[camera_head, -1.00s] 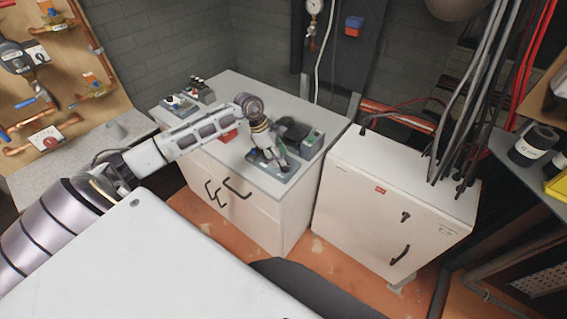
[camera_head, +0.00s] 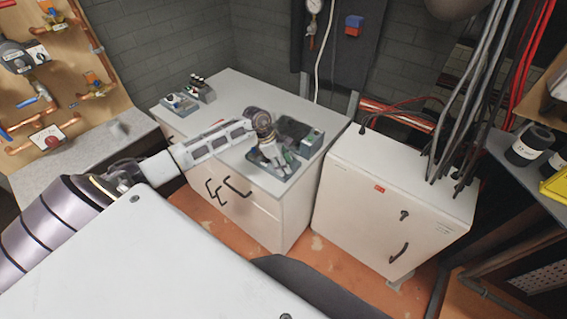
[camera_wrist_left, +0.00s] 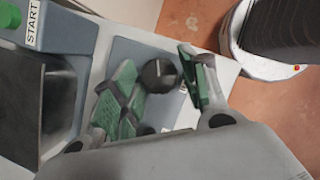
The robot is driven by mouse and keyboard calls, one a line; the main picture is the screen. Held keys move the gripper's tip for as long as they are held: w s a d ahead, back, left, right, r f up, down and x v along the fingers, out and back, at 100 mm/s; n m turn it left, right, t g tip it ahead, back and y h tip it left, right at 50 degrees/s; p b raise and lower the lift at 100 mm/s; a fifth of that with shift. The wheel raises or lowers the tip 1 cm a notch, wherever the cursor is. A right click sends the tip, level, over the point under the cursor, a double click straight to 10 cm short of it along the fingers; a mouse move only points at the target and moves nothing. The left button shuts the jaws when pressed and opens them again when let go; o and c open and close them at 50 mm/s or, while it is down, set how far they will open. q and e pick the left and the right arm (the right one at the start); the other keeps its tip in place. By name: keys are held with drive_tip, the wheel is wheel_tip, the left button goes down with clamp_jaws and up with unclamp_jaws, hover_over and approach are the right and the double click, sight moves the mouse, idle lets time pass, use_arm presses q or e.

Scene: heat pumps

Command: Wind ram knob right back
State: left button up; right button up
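A round black knob (camera_wrist_left: 158,74) with a pale pointer mark sits on a blue-grey panel (camera_wrist_left: 128,50) in the left wrist view. My left gripper (camera_wrist_left: 160,62) is open, with a green-padded finger on either side of the knob. A gap shows between the knob and the right finger; I cannot tell whether the left finger touches it. In the head view, my left gripper (camera_head: 281,160) is over the control unit (camera_head: 309,144) on the white cabinet, and the knob cannot be made out. My right gripper is not in view.
A dark screen (camera_wrist_left: 35,108), a START label (camera_wrist_left: 32,24) and a green button (camera_wrist_left: 10,28) lie left of the knob. The white cabinet (camera_head: 240,90) also carries a small device (camera_head: 180,104) at its back left. A lower white box (camera_head: 385,210) stands to the right.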

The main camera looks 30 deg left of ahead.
use_arm(q)
drive_tip(key=c, duration=0.7)
